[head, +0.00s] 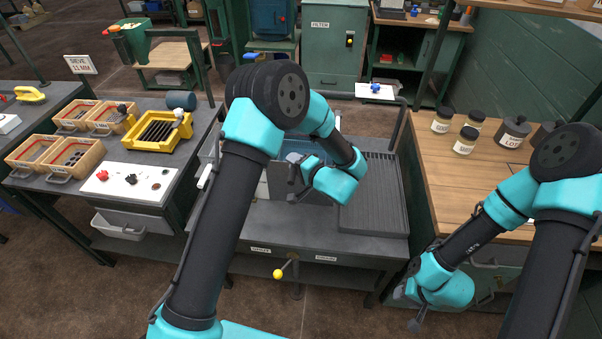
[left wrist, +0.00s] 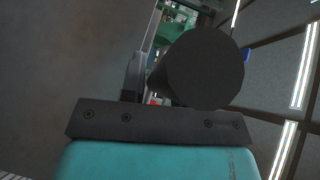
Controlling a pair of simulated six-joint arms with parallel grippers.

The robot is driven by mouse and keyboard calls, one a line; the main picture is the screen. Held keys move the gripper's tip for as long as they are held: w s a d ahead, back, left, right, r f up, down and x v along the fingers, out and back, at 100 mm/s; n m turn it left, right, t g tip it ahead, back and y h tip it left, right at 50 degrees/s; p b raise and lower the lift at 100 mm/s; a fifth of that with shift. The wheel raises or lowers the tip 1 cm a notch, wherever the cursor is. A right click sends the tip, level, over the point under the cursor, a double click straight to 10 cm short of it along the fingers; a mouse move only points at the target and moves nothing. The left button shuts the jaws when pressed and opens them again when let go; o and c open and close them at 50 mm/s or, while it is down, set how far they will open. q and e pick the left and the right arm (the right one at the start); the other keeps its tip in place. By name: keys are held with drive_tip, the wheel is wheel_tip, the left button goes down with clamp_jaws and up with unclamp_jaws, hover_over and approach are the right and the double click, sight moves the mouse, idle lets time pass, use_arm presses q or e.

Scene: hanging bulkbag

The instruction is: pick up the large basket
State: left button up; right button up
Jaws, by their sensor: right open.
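I cannot clearly make out a large basket in the head view. A grey, open-topped basin with a bluish inside (head: 281,178) is set in the middle bench, largely hidden behind my left arm. My left gripper (head: 293,193) hangs over the front of this basin, and I cannot tell if it touches anything. Its finger spacing does not show. The left wrist view shows a dark round form and a dark plate, with no basket that I can recognise. My right gripper (head: 408,311) is open and empty, low in front of the right-hand bench.
A ribbed drainboard (head: 375,205) lies right of the basin. A wooden bench (head: 452,182) with several jars stands at the right. The left table holds wooden trays (head: 58,153), a yellow sieve frame (head: 157,133) and a white sheet (head: 128,181). A yellow-knobbed lever (head: 279,273) sticks out in front.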

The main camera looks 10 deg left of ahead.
use_arm(q)
drive_tip(key=shift+c, duration=0.3)
clamp_jaws()
drive_tip(key=shift+r, duration=0.15)
wheel_tip(320, 180, up, 28)
idle(0.6)
idle(0.5)
